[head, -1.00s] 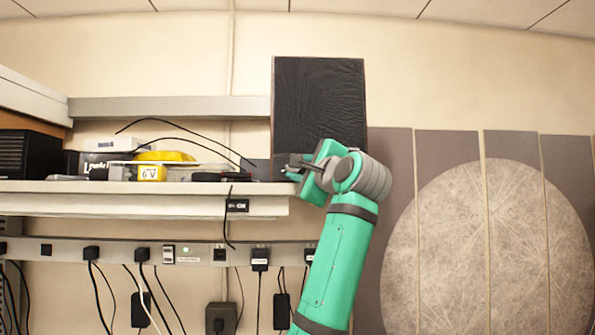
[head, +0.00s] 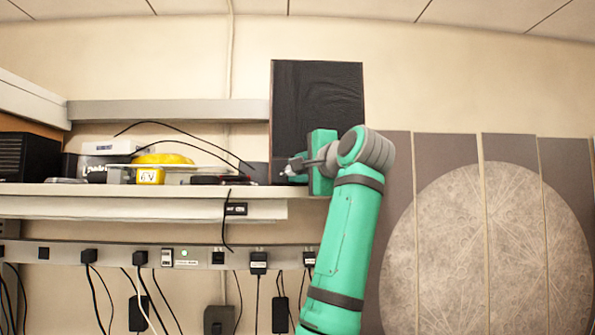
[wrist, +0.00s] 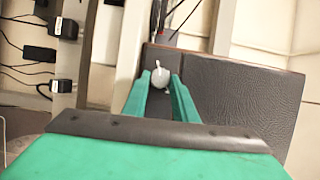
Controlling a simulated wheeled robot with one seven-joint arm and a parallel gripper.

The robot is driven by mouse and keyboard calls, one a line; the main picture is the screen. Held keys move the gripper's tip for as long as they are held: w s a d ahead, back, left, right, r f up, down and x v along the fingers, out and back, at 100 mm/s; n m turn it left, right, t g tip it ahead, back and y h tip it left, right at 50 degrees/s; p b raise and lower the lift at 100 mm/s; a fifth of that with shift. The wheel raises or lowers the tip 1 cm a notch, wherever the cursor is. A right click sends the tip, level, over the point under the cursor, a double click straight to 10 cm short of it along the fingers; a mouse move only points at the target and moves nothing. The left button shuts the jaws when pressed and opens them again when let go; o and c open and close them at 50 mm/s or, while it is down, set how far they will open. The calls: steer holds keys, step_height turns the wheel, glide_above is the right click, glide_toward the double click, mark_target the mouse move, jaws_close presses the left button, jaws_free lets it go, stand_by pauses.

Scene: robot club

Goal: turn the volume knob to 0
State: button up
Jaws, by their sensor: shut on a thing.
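The volume knob (wrist: 160,77) is a small, pale grey round knob on the lower front panel of a black speaker (wrist: 235,95). In the wrist view it sits between the green fingertips of my gripper (wrist: 161,82), which is shut on it. A narrow pointed part shows at its upper edge; I cannot read any scale marks. In the head view the speaker (head: 318,100) stands upright on the shelf, and my gripper (head: 290,168) reaches its lower front from the right. The hand hides part of the speaker's lower panel.
The white shelf (head: 130,189) holds a yellow tape measure or similar item (head: 163,159), small boxes and a black box (head: 28,158) at left. A power strip (head: 205,257) with plugs and hanging cables runs below. Grey wall panels (head: 445,148) stand at right.

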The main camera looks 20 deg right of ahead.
steer(key=shift+f, duration=0.1)
steer(key=o, duration=0.8)
steer(key=shift+a, duration=0.1)
steer(key=shift+c, duration=0.2)
steer(key=s+d, duration=0.1)
steer(key=s, duration=0.9)
steer(key=shift+s+d, duration=0.15)
steer(key=shift+s, duration=0.2)
steer(key=shift+w, duration=0.1)
